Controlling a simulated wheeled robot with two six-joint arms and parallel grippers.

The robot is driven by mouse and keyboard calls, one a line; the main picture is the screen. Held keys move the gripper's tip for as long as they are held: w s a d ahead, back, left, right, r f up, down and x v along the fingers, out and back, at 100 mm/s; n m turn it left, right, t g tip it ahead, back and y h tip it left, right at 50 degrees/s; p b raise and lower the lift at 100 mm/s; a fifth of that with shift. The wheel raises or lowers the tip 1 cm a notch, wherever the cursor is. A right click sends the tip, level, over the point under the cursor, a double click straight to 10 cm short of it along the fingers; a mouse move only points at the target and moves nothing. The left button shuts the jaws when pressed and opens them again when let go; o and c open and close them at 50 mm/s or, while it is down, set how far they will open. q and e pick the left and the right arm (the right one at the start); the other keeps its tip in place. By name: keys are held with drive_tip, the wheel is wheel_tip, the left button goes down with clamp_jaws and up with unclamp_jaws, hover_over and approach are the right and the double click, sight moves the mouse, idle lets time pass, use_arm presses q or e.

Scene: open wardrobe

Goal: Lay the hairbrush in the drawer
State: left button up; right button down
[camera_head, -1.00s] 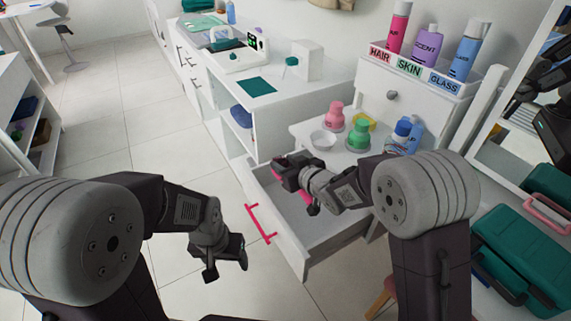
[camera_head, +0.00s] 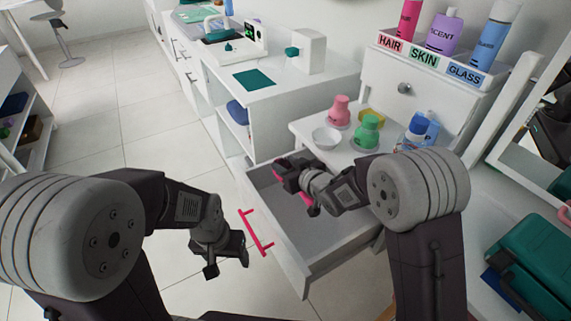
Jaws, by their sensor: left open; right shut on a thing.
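The white drawer (camera_head: 318,240) stands open at the centre, with a pink bar handle (camera_head: 256,232) on its front. My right gripper (camera_head: 285,176) is over the back left part of the drawer, shut on a mostly hidden thing taken to be the hairbrush (camera_head: 308,200). Only small pink parts of it show beside the dark fingers. I cannot tell whether it touches the drawer floor. My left gripper (camera_head: 228,260) is open and empty, left of the drawer's front and outside it.
Above the drawer, the white top bears a pink bottle (camera_head: 339,112), a green bottle (camera_head: 367,133), a white bowl (camera_head: 326,138) and blue-and-white bottles (camera_head: 415,133). A labelled bottle rack (camera_head: 423,59) stands behind. A green case (camera_head: 535,262) is at right. The floor (camera_head: 150,130) at left is clear.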

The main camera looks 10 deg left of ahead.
drive_tip(key=shift+f, duration=0.1)
wheel_tip(320, 180, down, 12)
drive_tip(key=b, duration=1.1)
drive_tip(key=shift+f, duration=0.15)
drive_tip(key=c, duration=0.8)
unclamp_jaws()
drive_tip(key=shift+o, duration=0.2)
drive_tip(key=shift+o, duration=1.2)
